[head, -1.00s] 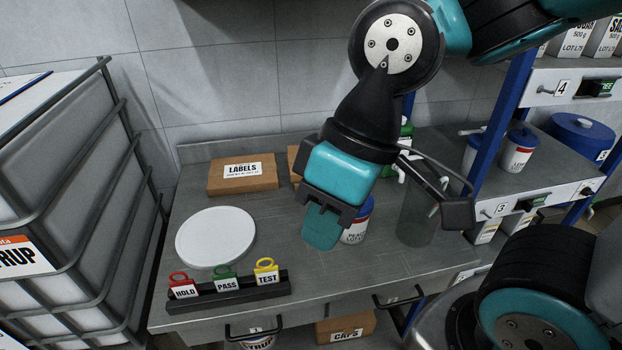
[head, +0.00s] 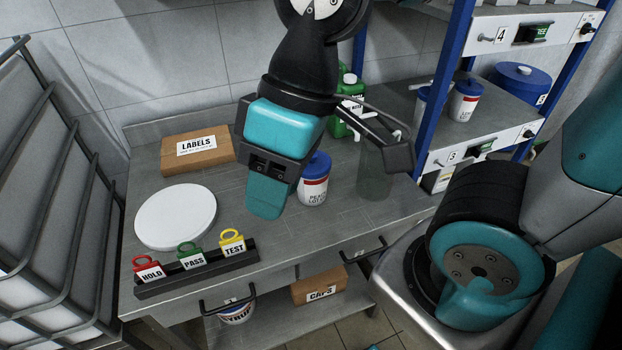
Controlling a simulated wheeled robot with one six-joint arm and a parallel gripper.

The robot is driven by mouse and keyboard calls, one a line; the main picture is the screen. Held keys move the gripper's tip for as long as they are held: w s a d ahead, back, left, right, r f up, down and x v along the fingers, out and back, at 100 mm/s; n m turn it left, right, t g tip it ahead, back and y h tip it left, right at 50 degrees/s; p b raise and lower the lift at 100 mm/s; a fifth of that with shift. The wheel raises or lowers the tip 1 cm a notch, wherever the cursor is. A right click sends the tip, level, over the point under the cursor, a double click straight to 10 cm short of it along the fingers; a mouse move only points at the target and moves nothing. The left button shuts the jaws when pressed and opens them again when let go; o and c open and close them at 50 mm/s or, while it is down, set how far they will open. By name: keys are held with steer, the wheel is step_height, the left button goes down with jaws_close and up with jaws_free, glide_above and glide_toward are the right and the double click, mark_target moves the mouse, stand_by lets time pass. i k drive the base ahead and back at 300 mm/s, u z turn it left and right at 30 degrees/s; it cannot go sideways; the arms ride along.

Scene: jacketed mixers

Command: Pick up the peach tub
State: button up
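The peach tub (head: 314,188) is a white tub with a blue lid, a red band and a label partly reading "PEACH LOT". It stands upright on the grey steel table in the head view. My gripper (head: 331,186) is open and empty in front of and above the table. Its teal finger is left of the tub in the picture and its dark finger is to the upper right. The tub shows between them; its upper left edge is close to or partly behind the gripper. I cannot tell the depth gap, and I see no contact.
A clear grey beaker (head: 374,178) stands just right of the tub. A green bottle (head: 338,125) is behind. A LABELS box (head: 197,149), a white round disc (head: 176,217) and a tag rack (head: 197,273) lie left. A blue-posted shelf (head: 440,90) rises at right.

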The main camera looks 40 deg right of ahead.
mark_target(311, 192)
steer(key=u, duration=1.6)
steer(key=k, duration=0.9)
steer(key=z, duration=0.5)
